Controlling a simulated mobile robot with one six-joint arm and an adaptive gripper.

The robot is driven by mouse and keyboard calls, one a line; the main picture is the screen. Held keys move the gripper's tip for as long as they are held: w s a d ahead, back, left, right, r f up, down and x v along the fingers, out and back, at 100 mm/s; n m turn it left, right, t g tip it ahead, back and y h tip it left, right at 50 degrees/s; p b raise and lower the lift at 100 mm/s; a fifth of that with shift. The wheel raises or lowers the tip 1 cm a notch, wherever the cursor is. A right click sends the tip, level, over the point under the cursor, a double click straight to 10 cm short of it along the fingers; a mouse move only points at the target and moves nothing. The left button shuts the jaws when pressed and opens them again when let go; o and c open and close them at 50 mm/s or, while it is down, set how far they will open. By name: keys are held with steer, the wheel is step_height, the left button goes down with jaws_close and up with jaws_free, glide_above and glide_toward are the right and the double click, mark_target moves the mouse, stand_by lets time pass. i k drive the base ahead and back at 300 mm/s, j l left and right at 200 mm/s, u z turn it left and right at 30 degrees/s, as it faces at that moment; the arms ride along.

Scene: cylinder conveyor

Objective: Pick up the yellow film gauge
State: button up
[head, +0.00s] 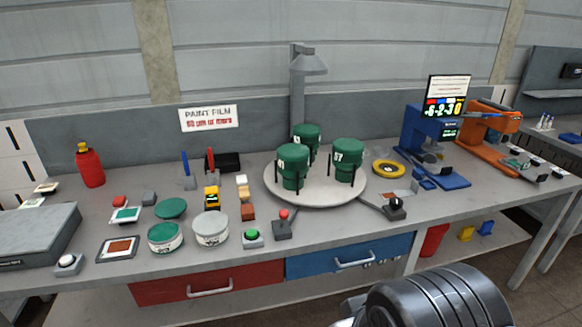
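A small upright yellow and black device (211,197), which looks like the film gauge, sits on the workbench left of centre. It stands among small blocks, behind the white-lidded tin and to the right of the green lid. Part of my own dark, ribbed arm shows at the bottom right, in front of the bench. My gripper's fingers do not show.
A round platform (316,199) bears three green cylinders (348,161). Blue (430,150) and orange machines (490,140) stand right.

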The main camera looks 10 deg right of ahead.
mark_target(212, 198)
steer(key=i+j, duration=0.35)
steer(key=i, duration=0.2)
steer(key=i+j, duration=0.3)
steer(key=i, duration=0.2)
steer(key=i+j, duration=0.35)
steer(key=i, duration=0.2)
